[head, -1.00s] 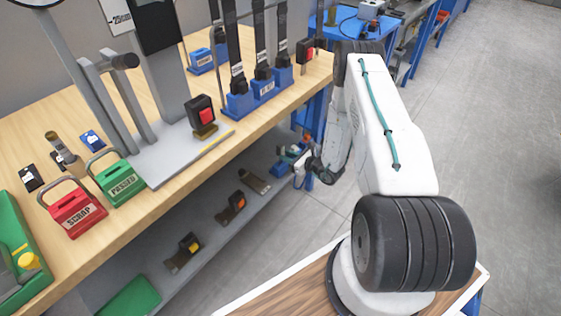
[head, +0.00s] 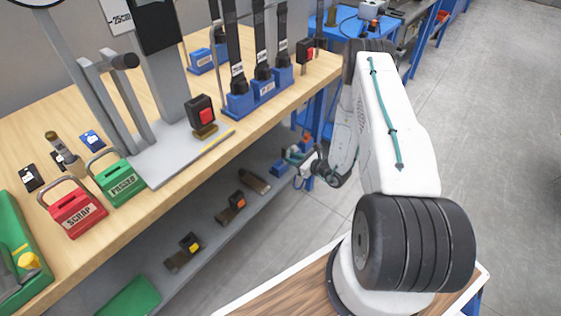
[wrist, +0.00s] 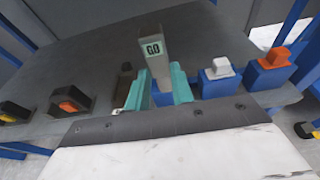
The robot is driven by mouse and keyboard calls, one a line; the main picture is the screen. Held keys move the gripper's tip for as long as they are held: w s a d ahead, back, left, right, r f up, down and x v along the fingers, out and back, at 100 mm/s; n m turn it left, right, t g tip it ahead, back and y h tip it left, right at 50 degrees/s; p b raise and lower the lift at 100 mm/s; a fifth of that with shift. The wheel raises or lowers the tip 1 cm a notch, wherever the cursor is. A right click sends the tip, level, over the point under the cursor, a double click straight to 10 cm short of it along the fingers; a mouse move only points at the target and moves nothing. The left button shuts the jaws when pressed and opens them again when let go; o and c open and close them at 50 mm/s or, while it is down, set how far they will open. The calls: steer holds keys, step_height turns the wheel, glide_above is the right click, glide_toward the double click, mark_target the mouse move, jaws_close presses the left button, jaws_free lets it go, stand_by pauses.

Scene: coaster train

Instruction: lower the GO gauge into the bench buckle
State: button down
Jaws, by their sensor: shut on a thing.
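In the head view my gripper (head: 299,157) is small, low by the shelf under the bench, and the gauge cannot be made out there. A black buckle with a red button (head: 201,110) stands upright on the grey plate on the bench, well up and left of my gripper.
Blue blocks with a white top (wrist: 219,76) and an orange top (wrist: 273,66) stand right of the gauge. Several buckles lie on the lower shelf (head: 212,240). The wooden bench edge (head: 238,135) overhangs it. Red SCRAP (head: 75,212) and green PASSED (head: 122,184) boxes stand on the bench.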

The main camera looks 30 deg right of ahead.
steer(key=shift+s+d, duration=0.3)
steer(key=shift+s, duration=0.5)
steer(key=shift+s+d, duration=0.3)
steer(key=shift+s, duration=0.45)
